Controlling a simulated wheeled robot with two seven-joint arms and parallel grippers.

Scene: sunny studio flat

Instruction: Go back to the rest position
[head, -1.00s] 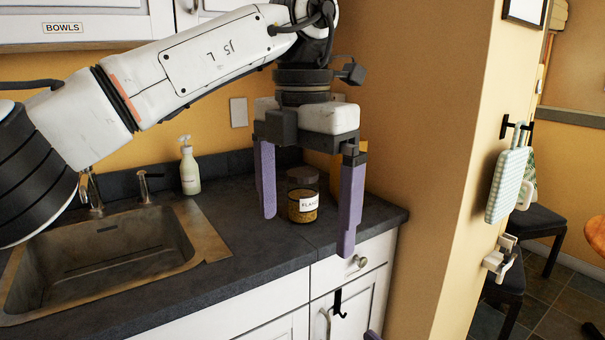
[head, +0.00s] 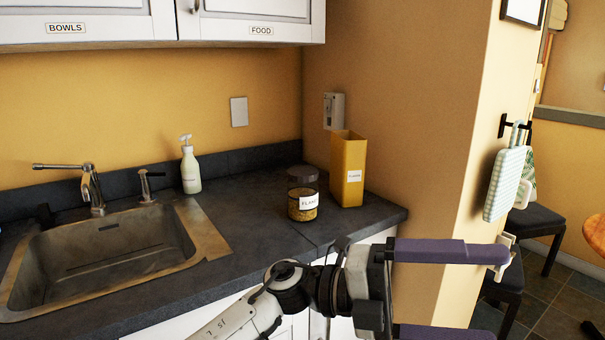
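My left gripper (head: 500,294) is at the lower right of the head view, in front of the counter's right end. Its two purple fingers point right and stand wide apart with nothing between them. The lower finger is partly cut by the bottom edge. My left arm comes up from the bottom of the view. My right gripper is not in view.
A flakes jar (head: 303,194) with a dark lid and a tall yellow container (head: 347,170) stand on the dark counter (head: 252,232). A soap bottle (head: 190,166) stands by the sink (head: 110,250). A wall corner (head: 450,150) is behind the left gripper.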

